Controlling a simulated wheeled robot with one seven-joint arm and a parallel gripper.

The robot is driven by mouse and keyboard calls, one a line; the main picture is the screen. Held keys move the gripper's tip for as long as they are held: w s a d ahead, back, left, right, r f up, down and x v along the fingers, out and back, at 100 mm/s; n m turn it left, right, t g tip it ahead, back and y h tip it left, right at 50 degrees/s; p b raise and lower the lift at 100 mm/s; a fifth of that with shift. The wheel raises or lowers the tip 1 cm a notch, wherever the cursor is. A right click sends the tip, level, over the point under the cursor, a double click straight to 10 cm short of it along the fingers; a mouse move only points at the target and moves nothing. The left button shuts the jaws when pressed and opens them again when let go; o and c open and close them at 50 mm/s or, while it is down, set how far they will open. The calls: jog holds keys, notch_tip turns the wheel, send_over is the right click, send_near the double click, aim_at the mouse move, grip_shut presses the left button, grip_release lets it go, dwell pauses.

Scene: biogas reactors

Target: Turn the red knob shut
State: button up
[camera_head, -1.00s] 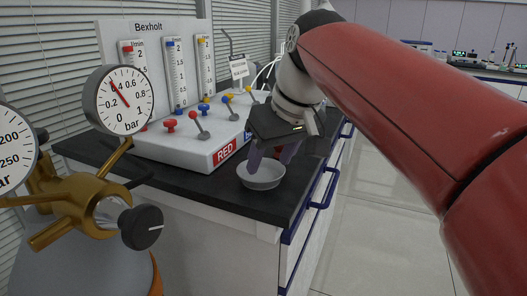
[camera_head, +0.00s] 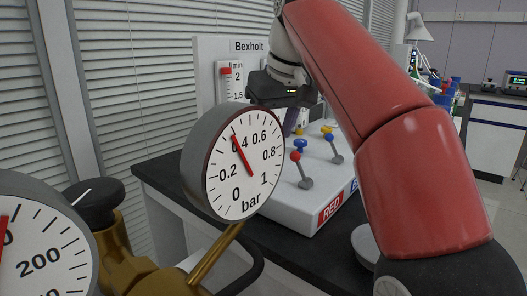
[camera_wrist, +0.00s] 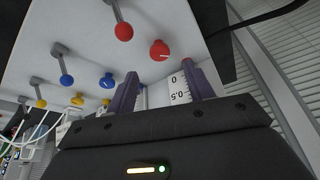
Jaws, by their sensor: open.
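The red knob (camera_wrist: 159,50), with a white line on its face, shows in the wrist view on the white panel (camera_wrist: 85,28), just beyond my fingertips. It is apart from them. In the head view I cannot see it; the large gauge covers that part of the panel. My gripper (camera_wrist: 159,80) is open and empty, its two purple fingers spread on either side below the knob. In the head view my gripper (camera_head: 290,122) is above the back of the panel, partly hidden by the gauge. A red-balled lever (camera_wrist: 123,31) stands beside the knob.
The gauge (camera_head: 235,165) on brass fittings stands in front of the panel. Blue (camera_wrist: 107,80) and yellow (camera_wrist: 77,99) knobs and more levers are along the panel. A flowmeter scale (camera_wrist: 178,92) is between my fingers in the wrist view. A bowl (camera_head: 365,245) is on the bench.

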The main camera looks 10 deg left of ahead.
jog(key=b+x, duration=0.2)
jog(key=x, duration=0.4)
jog(key=shift+f, duration=0.15)
jog(key=c, duration=1)
